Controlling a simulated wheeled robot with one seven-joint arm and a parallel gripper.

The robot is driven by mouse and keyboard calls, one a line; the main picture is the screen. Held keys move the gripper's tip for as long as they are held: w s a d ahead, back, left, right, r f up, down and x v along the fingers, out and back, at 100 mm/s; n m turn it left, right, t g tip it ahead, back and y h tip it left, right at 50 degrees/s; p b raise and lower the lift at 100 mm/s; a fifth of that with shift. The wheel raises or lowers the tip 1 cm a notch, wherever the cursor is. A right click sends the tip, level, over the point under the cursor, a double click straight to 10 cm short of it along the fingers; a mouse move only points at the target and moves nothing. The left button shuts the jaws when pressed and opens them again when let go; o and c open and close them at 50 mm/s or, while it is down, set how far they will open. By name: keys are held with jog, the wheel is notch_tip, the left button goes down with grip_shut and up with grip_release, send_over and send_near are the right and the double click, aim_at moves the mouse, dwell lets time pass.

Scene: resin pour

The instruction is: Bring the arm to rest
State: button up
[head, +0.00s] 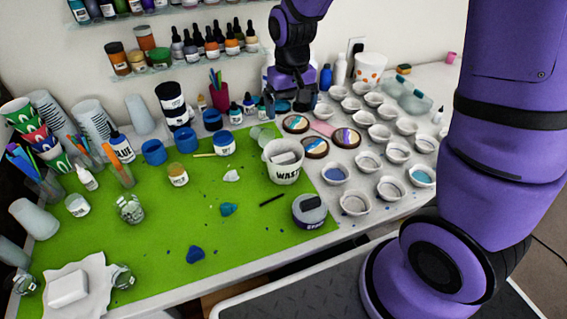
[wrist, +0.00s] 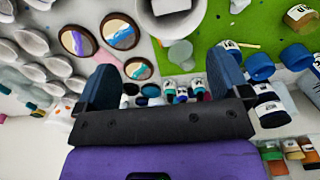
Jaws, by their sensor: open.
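My gripper (head: 289,106) is at the back of the table in the head view, pointing down among small bottles and near the wall. In the wrist view my gripper (wrist: 164,76) shows two blue fingers spread wide apart, with nothing held between them. Small dropper bottles (wrist: 182,92) and a coaster with a blue and tan pattern (wrist: 138,69) show beyond and between the fingers. Whether the fingers touch any bottle cannot be told.
A white WASTE bucket (head: 284,165) stands in front of my gripper on the green mat (head: 150,235). Rows of white cups (head: 379,134) fill the right side. Shelves of bottles (head: 182,60) hang on the wall. Tall cups (head: 92,122) crowd the left.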

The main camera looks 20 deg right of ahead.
jog(key=shift+r, duration=1.2)
jog(key=s+d+r+t, duration=0.2)
jog(key=s+d+r, duration=0.1)
jog(key=s+r, duration=0.5)
jog(key=s+d+r+t, duration=0.3)
jog(key=s+r, duration=0.6)
jog(key=s, duration=0.4)
jog(key=shift+s+d+r, duration=0.15)
jog(key=shift+s+d, duration=0.05)
jog(key=shift+d, duration=0.25)
